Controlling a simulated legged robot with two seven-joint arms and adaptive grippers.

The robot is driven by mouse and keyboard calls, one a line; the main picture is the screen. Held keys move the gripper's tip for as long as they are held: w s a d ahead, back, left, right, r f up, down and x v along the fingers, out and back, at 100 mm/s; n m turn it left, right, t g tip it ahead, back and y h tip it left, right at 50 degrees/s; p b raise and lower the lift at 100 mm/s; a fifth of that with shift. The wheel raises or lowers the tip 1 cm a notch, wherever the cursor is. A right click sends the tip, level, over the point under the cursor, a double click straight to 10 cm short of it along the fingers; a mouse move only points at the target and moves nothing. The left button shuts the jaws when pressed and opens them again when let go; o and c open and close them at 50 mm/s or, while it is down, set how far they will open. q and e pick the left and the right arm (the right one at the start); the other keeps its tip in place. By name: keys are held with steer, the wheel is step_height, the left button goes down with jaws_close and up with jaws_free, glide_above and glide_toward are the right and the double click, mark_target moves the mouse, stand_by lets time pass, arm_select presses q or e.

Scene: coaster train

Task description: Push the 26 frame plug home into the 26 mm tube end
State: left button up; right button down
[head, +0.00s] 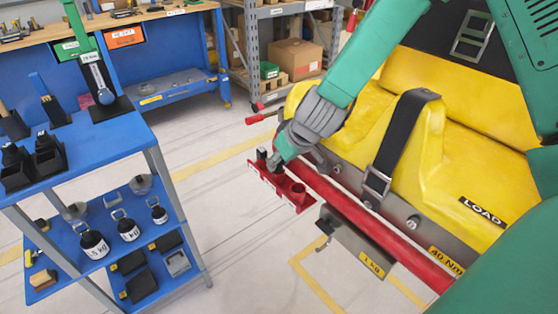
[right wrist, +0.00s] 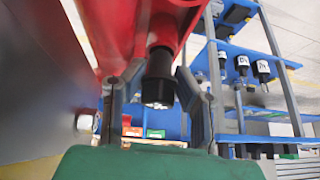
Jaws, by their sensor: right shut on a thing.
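My right gripper (head: 271,161) reaches down to a labelled red bracket (head: 285,188) beside the yellow seat. A black plug (head: 262,155) stands up at the bracket's left end, and a round red socket (head: 298,190) is farther right on it. In the right wrist view the black plug (right wrist: 158,78) sticks out of a red part (right wrist: 135,30), between my fingers (right wrist: 152,103). My right gripper is shut on the plug; the exact finger contact is hard to see. A long red tube (head: 370,222) runs along the seat's front edge. How deep the plug sits is hidden. My left gripper is out of view.
A grey block marked 1 kg (head: 355,246) hangs below the red tube. The yellow seat (head: 455,165) with its black strap (head: 402,140) lies close on the right. A blue shelf cart (head: 95,160) with weights stands at left. The floor between is clear.

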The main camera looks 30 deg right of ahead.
steer(key=shift+f+b, duration=0.4)
steer(key=shift+f, duration=0.3)
steer(key=c, duration=1.4)
jaws_free()
steer(key=shift+o, duration=1.1)
steer(key=shift+a, duration=0.1)
steer(key=shift+o, duration=0.9)
steer(key=shift+o, duration=0.2)
steer(key=shift+o, duration=1.4)
steer(key=shift+o, duration=0.3)
